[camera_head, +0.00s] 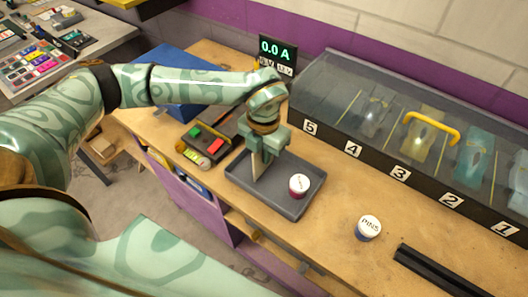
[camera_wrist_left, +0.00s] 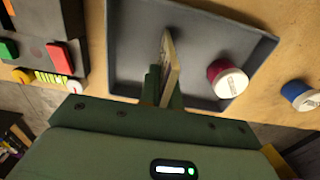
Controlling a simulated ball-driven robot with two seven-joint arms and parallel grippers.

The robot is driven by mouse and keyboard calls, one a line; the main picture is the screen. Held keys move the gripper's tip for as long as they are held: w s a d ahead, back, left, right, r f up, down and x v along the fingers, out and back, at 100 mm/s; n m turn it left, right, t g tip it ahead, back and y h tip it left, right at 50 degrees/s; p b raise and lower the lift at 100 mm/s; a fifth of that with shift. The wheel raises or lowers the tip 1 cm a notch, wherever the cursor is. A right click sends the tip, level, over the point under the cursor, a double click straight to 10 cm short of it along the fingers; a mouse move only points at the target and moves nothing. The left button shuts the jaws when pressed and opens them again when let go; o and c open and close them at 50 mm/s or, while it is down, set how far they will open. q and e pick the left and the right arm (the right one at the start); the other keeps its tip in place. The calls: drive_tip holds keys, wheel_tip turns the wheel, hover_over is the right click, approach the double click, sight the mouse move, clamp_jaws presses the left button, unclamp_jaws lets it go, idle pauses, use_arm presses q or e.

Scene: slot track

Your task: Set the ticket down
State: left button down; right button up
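The ticket (camera_head: 255,173) is a thin pale card standing on edge between the fingers of my left gripper (camera_head: 262,152). In the left wrist view the ticket (camera_wrist_left: 168,62) sticks out past the two green fingers (camera_wrist_left: 165,86), which are closed on it. The gripper points down into the left part of a dark grey tray (camera_head: 270,191). The ticket's lower end is close to the tray floor; I cannot tell whether it touches. My right gripper is not in view.
A red tub with a white lid (camera_head: 299,184) sits in the tray, right of the ticket. A blue tub marked PINS (camera_head: 368,226) stands on the bench. A control box (camera_head: 206,143) lies left of the tray. A glass-lidded case (camera_head: 400,130) with numbered bays runs behind.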

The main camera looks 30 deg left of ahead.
use_arm(q)
drive_tip(key=c, duration=2)
unclamp_jaws()
drive_tip(key=shift+f, duration=0.1)
drive_tip(key=o, duration=0.4)
wheel_tip(320, 180, up, 12)
drive_tip(key=shift+r+p, duration=0.2)
drive_tip(key=shift+p, duration=0.35)
